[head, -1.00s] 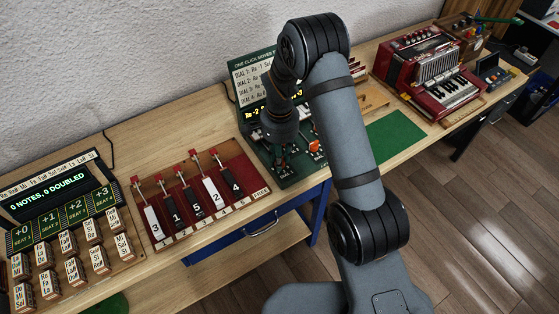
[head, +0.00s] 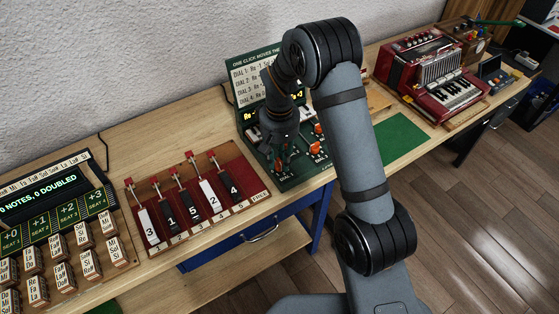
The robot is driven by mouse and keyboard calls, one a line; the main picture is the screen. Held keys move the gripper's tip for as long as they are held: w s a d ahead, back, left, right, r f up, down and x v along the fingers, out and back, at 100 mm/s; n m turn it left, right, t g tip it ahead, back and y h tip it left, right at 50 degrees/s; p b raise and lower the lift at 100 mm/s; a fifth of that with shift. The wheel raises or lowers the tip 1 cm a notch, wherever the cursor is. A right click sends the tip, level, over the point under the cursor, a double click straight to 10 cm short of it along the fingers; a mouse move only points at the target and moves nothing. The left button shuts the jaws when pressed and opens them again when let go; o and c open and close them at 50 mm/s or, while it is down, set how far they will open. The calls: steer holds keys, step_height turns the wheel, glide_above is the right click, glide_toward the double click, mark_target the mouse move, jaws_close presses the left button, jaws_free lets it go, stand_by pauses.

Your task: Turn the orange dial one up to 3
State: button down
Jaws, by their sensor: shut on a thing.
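The dark green dial panel (head: 306,178) stands on the bench at the centre, with a white list of dials on its upright back. Orange dials sit on its sloping face: an upper right dial (head: 318,128) and a lower right dial (head: 316,148) are in plain view. My gripper (head: 281,160) points down over the lower left of the panel. It is shut on an orange dial (head: 279,166), of which only a small part shows. My arm and gripper hide much of the panel's left and middle. The dial's pointer and number are too small to read.
A red board (head: 252,196) with numbered black and white keys stands to the left of the panel. A board with lettered blocks (head: 100,277) is at far left. A red accordion (head: 420,65) stands to the right, beyond a green mat (head: 400,138). My arm crosses in front of the bench.

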mark_target(279, 162)
steer(key=n, duration=0.5)
steer(key=shift+n, duration=0.3)
steer(key=n, duration=0.5)
steer(key=shift+w+n, duration=0.1)
steer(key=shift+n, duration=0.3)
steer(key=c, duration=1.5)
jaws_free()
steer(key=shift+o, duration=0.2)
steer(key=shift+r, duration=0.1)
step_height(279, 162, up, 12)
